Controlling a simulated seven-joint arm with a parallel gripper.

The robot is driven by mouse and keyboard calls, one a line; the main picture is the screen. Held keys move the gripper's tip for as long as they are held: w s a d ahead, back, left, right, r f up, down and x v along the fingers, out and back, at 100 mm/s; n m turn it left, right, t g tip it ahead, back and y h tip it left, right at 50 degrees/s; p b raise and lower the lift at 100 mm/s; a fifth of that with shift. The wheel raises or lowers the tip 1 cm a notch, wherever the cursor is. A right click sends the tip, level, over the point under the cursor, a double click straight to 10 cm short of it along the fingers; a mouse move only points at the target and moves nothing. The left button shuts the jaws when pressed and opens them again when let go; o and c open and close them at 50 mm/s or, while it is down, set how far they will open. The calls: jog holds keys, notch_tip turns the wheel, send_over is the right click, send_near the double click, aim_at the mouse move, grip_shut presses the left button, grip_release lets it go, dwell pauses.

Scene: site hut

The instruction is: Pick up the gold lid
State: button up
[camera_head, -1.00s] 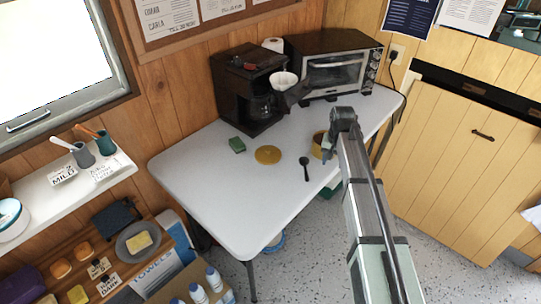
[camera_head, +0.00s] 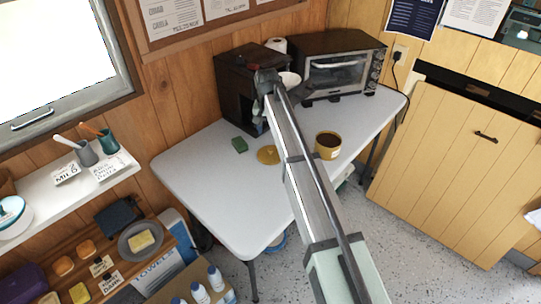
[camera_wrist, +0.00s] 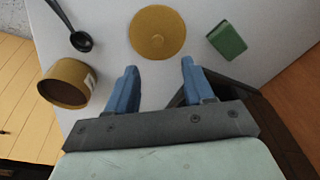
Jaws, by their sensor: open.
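The gold lid (camera_wrist: 157,32) is a flat round disc with a small raised centre, lying on the white table. In the head view the lid (camera_head: 266,155) is partly covered by my arm. My gripper (camera_wrist: 155,66) is open and empty in the wrist view, its two blue fingers apart and pointing towards the lid. The lid appears just beyond the fingertips, with no contact visible. In the head view my gripper (camera_head: 258,106) is in front of the coffee maker, its fingers hard to make out.
A gold canister (camera_head: 328,145) and a black spoon (camera_wrist: 80,40) are on one side of the lid, a green sponge (camera_head: 239,145) on the other. The coffee maker (camera_head: 235,85) and toaster oven (camera_head: 345,68) stand behind. The table's front left (camera_head: 205,185) is clear.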

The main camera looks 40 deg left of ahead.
aim_at(271, 150)
jog(key=f, duration=0.3)
jog(key=w+f, duration=0.1)
jog(key=f, duration=0.6)
jog(key=shift+w+a+f, duration=0.25)
jog(key=shift+f, duration=0.05)
grip_shut()
